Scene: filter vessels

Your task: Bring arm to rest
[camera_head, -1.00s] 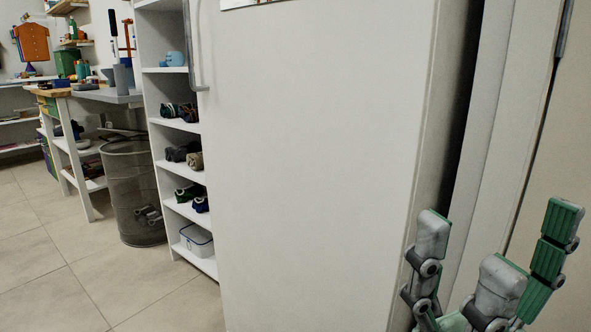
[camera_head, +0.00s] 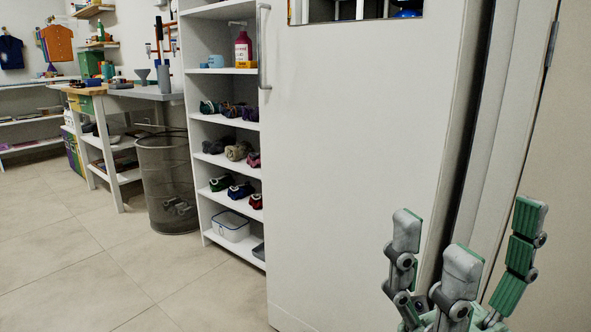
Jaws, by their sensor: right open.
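My right gripper (camera_head: 462,262) is at the lower right of the head view, pointing up. Its grey and green fingers are spread apart with nothing between them. It stands in front of the right part of a large white sliding door (camera_head: 360,170) and the frame beside it. I cannot tell whether it touches the door. My left gripper is not in view.
The door has a long handle (camera_head: 264,48) at its left edge. A mesh bin (camera_head: 168,185) stands beside a workbench (camera_head: 140,92). The tiled floor (camera_head: 70,260) at left is clear.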

